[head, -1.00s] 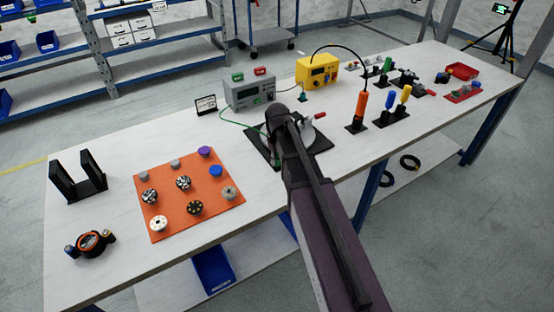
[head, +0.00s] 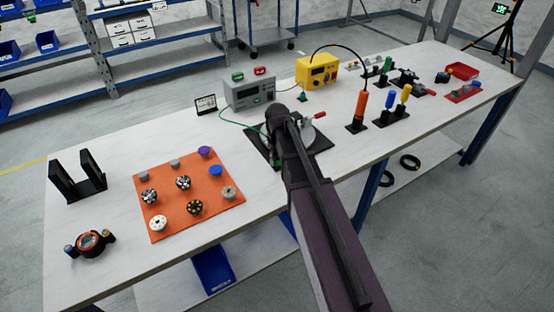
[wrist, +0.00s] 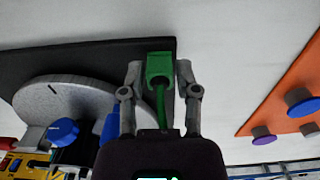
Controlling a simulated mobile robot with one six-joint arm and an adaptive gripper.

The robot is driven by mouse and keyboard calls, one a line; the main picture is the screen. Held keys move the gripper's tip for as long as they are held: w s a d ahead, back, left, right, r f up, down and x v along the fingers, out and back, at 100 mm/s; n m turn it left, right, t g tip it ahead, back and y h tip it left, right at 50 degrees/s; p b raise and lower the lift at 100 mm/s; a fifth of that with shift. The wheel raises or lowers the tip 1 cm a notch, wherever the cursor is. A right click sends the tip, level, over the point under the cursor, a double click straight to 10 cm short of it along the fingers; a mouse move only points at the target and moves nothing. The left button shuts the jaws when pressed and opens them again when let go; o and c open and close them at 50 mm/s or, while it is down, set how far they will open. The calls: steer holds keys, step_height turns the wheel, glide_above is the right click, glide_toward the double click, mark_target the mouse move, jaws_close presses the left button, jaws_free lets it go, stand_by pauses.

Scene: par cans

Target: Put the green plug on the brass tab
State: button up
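The green plug (wrist: 159,64) shows in the wrist view between the two fingers of my gripper (wrist: 159,72), which is shut on it. Its green cable (wrist: 161,105) runs back toward the palm. The plug is over the edge region of a black base plate (wrist: 110,55) that carries a grey disc (wrist: 70,100). The green cable (head: 229,118) leads from the grey meter box (head: 249,92). I cannot make out the brass tab in either view.
An orange mat (head: 170,223) with several small round parts lies left of the base plate. A yellow box (head: 317,72) stands behind it. Orange, blue and yellow-handled tools (head: 361,105) stand to the right.

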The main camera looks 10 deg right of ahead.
stand_by(0.4)
steer(key=o, duration=0.6)
steer(key=shift+c, duration=0.2)
steer(key=shift+r, duration=0.2)
